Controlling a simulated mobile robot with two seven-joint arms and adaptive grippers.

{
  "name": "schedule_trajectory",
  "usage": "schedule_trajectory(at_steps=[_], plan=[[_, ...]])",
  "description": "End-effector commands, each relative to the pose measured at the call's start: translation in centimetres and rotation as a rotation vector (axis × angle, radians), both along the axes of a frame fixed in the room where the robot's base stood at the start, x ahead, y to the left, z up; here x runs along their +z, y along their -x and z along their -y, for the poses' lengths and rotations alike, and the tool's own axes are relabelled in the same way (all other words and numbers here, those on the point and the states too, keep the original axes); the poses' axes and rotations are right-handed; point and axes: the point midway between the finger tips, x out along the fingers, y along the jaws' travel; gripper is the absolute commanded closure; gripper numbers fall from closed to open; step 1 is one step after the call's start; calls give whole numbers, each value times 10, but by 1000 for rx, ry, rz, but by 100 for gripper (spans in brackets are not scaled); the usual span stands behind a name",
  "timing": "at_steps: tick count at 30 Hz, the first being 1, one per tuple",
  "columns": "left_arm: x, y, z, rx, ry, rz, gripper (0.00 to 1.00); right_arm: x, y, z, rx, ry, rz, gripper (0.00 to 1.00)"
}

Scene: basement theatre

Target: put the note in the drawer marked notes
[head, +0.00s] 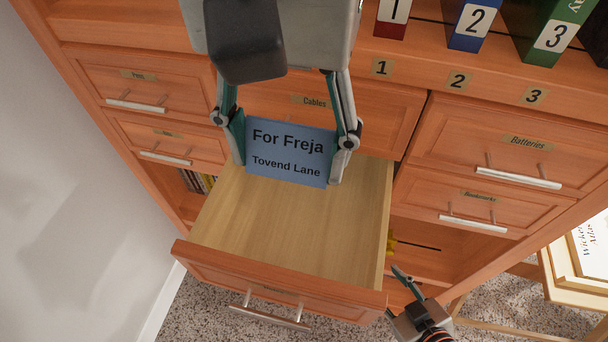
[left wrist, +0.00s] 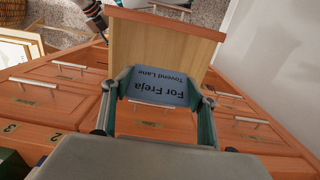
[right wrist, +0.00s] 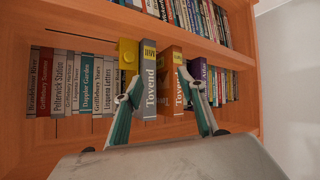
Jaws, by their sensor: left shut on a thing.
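The note (head: 286,153) is a blue card reading "For Freja" and "Tovend Lane". My left gripper (head: 287,168) is shut on it, one finger at each side edge. The note is over the back part of an open, empty drawer (head: 280,232); I cannot tell how high above its floor. The note also shows between the fingers in the left wrist view (left wrist: 160,86). The label on the open drawer's front is too dark and steeply angled to read. My right gripper (head: 408,294) is low, right of the drawer; in the right wrist view its fingers (right wrist: 160,88) are apart.
Closed drawers marked Cables (head: 316,102), Batteries (head: 525,143) and Pens (head: 138,75) surround the open one. Numbered binders (head: 474,22) stand on top. Books, including a grey one reading "Tovend" (right wrist: 149,85), stand on a shelf before my right gripper. A wall (head: 80,200) is at left.

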Motion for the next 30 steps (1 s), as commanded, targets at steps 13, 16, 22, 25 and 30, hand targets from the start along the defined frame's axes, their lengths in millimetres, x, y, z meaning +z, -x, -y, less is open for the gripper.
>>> schedule_trajectory(at_steps=[13,16,22,25,30], plan=[[-88,1,-1,-3,-1,-13,48,-20,21,-6,8,-11,-50,60],[-112,1,0,-3,-1,-12,48,-19,18,-7,10,-15,-44,60],[-148,2,0,-1,0,-9,48,-12,8,-12,13,-32,-17,60],[-155,1,0,0,1,-4,48,-6,3,-16,16,-45,-1,60],[-164,1,0,0,0,-2,48,-1,1,-22,19,-61,9,60]])
